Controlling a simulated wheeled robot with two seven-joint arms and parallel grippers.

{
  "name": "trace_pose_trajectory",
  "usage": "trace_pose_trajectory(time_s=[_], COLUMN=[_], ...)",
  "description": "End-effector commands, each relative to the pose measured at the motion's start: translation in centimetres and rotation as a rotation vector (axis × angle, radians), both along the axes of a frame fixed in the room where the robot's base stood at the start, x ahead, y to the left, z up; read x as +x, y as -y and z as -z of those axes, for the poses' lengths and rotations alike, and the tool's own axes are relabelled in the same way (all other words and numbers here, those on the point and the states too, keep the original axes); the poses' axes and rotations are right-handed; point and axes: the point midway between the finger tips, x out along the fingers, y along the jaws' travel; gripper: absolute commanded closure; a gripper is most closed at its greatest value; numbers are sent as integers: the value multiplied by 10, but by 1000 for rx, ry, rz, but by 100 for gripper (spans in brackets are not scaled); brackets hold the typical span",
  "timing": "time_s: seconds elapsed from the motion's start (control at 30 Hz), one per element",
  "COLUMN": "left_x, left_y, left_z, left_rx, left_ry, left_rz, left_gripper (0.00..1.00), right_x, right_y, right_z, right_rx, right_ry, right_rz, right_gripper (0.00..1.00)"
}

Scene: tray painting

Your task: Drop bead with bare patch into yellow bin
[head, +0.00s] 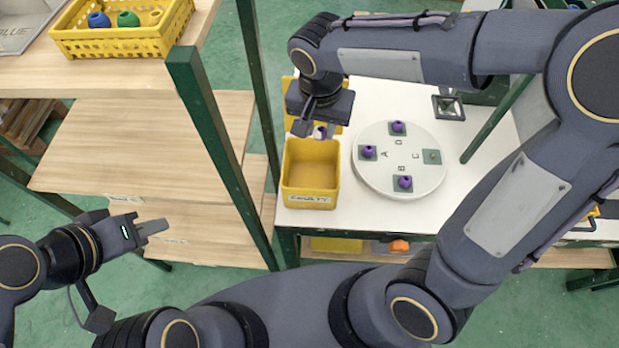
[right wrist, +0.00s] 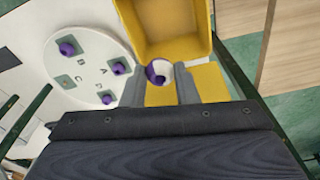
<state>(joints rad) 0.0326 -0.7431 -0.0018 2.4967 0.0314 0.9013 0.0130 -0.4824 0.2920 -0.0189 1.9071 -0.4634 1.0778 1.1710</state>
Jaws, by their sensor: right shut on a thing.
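My right gripper (head: 318,133) is shut on a purple bead (right wrist: 156,74) with a bare whitish patch, which shows between the fingers in the right wrist view. The bead is at the far edge of the front yellow bin (head: 311,203), which has a label on its front and looks empty. I cannot tell how high above the rim the bead is. A white round plate (head: 437,186) right of the bin carries purple beads at A (head: 368,152), B (head: 404,183) and D (head: 397,127); spot C has no bead. My left gripper (head: 155,229) is away at the lower left, its opening unclear.
Another yellow bin (head: 335,110) stands behind the front one, partly hidden by my right gripper. A yellow basket (head: 120,42) with blue and green beads is on the wooden shelf at upper left. Green posts (head: 220,150) stand between the shelves and the white table (head: 480,130).

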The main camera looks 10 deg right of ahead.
Motion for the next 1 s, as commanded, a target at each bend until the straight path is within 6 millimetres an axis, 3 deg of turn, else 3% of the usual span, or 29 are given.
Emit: trace_pose_trajectory(time_s=[0.03,0.2,0.57,0.6,0.77,1.0], left_x=[0,0,0,0,0,0], left_y=[0,0,0,0,0,0], left_z=[11,25,28,28,28,28], left_rx=[0,0,0,0,0,0], left_ry=[0,0,0,0,0,0], left_rz=[0,0,0,0,0,0], left_gripper=[68,68,68,68,68,68], right_x=[0,0,0,0,0,0], right_y=[0,0,0,0,0,0], right_z=[12,31,36,36,36,36], right_rx=[-1,0,0,0,0,0], right_ry=[0,0,0,0,0,0], right_rz=[0,0,0,0,0,0], right_gripper=[94,94,94,72,51,48])
